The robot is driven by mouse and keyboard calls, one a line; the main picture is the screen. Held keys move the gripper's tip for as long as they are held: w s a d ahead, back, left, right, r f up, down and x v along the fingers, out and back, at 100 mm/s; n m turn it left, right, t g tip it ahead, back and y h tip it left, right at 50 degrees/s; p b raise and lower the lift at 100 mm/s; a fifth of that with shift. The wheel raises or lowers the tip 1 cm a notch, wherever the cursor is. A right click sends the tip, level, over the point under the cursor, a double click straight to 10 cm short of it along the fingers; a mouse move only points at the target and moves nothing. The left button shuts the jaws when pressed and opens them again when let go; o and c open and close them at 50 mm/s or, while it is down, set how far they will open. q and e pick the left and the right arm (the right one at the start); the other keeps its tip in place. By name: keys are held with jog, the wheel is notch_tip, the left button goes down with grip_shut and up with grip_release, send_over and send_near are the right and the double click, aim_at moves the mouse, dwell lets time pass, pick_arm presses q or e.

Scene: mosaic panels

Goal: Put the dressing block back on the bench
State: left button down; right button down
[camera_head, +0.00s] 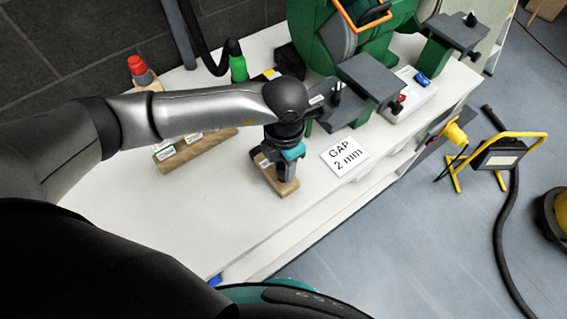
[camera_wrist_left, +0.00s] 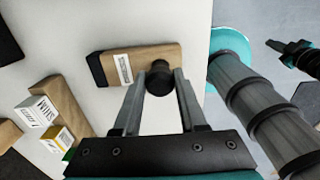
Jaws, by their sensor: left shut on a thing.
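The dressing block (camera_head: 284,186) is a wooden block with a dark end and a white label. It also shows in the left wrist view (camera_wrist_left: 150,58), with a dark round knob (camera_wrist_left: 158,79) at its near edge. My left gripper (camera_head: 280,172) points down over the block, shut on that knob between its two fingers. The block is at or just above the white bench (camera_head: 225,215); I cannot tell whether it touches. What looks like my right gripper (camera_wrist_left: 277,46) shows small at the right of the left wrist view, away from the bench.
A white "GAP 2 mm" card (camera_head: 345,156) lies right of the block. A wooden holder with labels (camera_head: 190,153) stands to its left. The green grinder (camera_head: 318,35) with grey rests is behind. A yellow work lamp (camera_head: 500,155) stands on the floor. The front left bench is clear.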

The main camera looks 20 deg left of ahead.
pick_arm(q)
jog(key=shift+f+b, duration=0.3)
dwell(0.4)
jog(key=shift+c, duration=1.9)
grip_release()
notch_tip(320, 180, up, 15)
jog(key=p, duration=0.2)
jog(key=shift+r, duration=0.15)
jog(key=shift+s+d, duration=0.1)
jog(key=shift+s, duration=0.1)
